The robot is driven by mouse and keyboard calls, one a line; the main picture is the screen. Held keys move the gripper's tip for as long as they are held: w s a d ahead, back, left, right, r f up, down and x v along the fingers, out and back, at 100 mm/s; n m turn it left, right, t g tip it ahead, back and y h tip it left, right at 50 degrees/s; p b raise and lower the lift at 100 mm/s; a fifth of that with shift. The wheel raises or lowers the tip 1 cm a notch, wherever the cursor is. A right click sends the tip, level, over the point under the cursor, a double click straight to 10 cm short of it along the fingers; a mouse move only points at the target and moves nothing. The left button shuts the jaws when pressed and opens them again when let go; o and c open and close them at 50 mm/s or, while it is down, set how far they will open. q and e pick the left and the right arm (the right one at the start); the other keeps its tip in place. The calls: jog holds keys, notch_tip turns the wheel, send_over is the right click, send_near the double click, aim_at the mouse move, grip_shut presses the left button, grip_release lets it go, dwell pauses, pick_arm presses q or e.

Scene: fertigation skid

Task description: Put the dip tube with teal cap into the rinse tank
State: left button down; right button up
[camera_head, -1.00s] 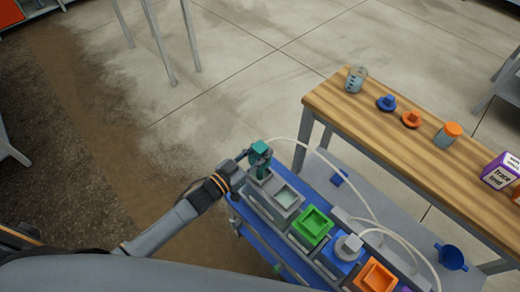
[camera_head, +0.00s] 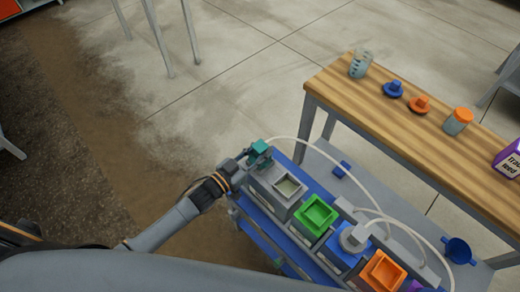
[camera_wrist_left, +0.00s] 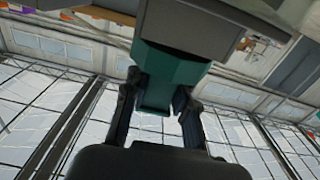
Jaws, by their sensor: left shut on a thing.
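The dip tube's teal cap (camera_head: 260,149) is at the far left end of the row of tanks, over the back left part of the grey tank (camera_head: 263,189). My left gripper (camera_head: 246,159) is shut on the teal cap, which also shows between both dark fingers in the left wrist view (camera_wrist_left: 158,92). The tube below the cap is hidden, so I cannot tell how far it is inside a tank. The grey tank has a square opening with pale liquid. No readable label shows which tank is the rinse tank. My right gripper is out of view.
Green (camera_head: 316,213), blue and orange (camera_head: 382,270) tanks follow in the row on the blue cart. Pale hoses (camera_head: 330,160) arch behind them. A wooden bench (camera_head: 400,115) with jars and caps stands behind right. Open floor lies to the left.

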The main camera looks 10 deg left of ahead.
pick_arm(q)
jog(key=c, duration=1)
grip_release()
jog(key=shift+s, duration=0.1)
jog(key=v, duration=1.2)
